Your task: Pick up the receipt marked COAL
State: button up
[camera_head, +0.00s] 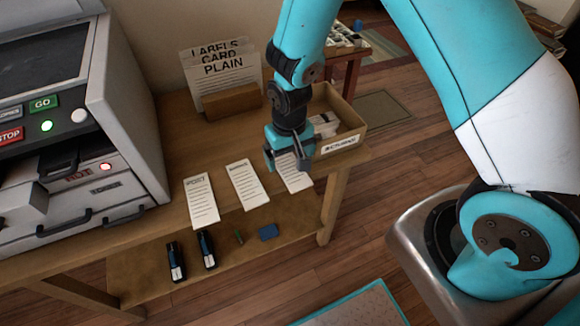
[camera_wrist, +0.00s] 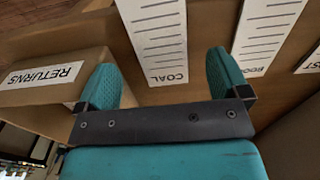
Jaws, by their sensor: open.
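The COAL receipt (camera_wrist: 158,35) is a white slip with printed lines, its heading readable in the wrist view. It lies flat on the wooden table, rightmost of three slips in the head view (camera_head: 295,180), where my gripper hides its upper part. My gripper (camera_head: 288,164) is open and empty above that slip. In the wrist view the slip shows between the two teal fingers (camera_wrist: 162,78), with its headed end nearest the gripper. I cannot tell the exact height of the fingertips above it.
A second slip (camera_head: 247,185) and the POST slip (camera_head: 201,200) lie to the left. The RETURNS box (camera_head: 345,143) stands close on the right. A card holder (camera_head: 232,103) is behind. A machine (camera_head: 110,110) fills the left. Small items lie on the lower shelf (camera_head: 150,285).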

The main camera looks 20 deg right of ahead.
aim_at(289, 167)
jog(key=shift+f, duration=1.6)
jog(key=c, duration=1)
